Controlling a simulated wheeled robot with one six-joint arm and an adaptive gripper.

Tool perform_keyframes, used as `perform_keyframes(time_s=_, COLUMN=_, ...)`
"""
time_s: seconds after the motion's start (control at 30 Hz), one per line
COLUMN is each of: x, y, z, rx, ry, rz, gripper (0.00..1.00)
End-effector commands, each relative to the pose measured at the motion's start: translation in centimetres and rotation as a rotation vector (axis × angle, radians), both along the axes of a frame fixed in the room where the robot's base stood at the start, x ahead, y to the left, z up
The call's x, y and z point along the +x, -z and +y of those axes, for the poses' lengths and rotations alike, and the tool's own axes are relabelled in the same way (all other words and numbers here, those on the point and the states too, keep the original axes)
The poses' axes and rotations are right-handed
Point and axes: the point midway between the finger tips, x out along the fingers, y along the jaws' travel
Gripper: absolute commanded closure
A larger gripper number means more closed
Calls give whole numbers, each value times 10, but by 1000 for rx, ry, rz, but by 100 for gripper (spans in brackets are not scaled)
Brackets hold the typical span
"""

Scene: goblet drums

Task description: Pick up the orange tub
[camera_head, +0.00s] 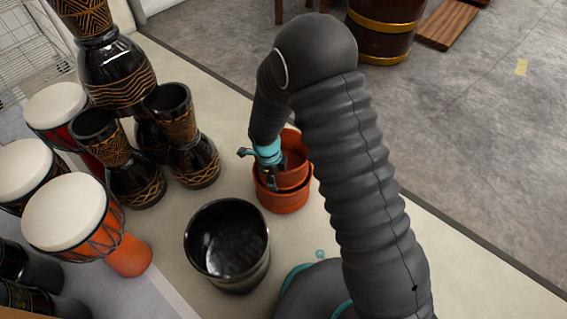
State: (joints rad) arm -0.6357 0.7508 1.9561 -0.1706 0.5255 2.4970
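The orange tub (284,201) stands on the pale floor right of the centre-left, beside a black tub. A second orange rim (296,180) shows inside or on top of it; I cannot tell whether this is a separate nested tub. My gripper (270,183) points down at the left side of the orange tub, with its dark fingers over or at the rim. The fingers are small and partly lost against the tub, so I cannot tell whether they are open or touch the wall.
A glossy black tub (228,244) stands just in front and left. Dark patterned goblet drums (195,150) crowd the left, with white-topped drums (65,212) nearer. A brown barrel with gold bands (384,30) stands at the back. Grey floor at right is clear.

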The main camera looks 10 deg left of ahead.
Motion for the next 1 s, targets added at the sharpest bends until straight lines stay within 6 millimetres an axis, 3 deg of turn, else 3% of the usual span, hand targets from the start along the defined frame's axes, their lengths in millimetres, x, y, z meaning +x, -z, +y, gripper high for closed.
perform_keyframes(time_s=0.1, x=0, y=-1, z=0, rx=0, ry=0, rz=0, gripper=61)
perform_keyframes(time_s=0.27, x=0, y=-1, z=0, rx=0, ry=0, rz=0, gripper=99)
perform_keyframes(time_s=0.3, x=0, y=-1, z=0, rx=0, ry=0, rz=0, gripper=100)
perform_keyframes(time_s=0.77, x=1, y=-4, z=0, rx=1, ry=0, rz=-2, gripper=100)
perform_keyframes(time_s=1.0, x=1, y=-35, z=1, rx=2, ry=0, rz=-4, gripper=100)
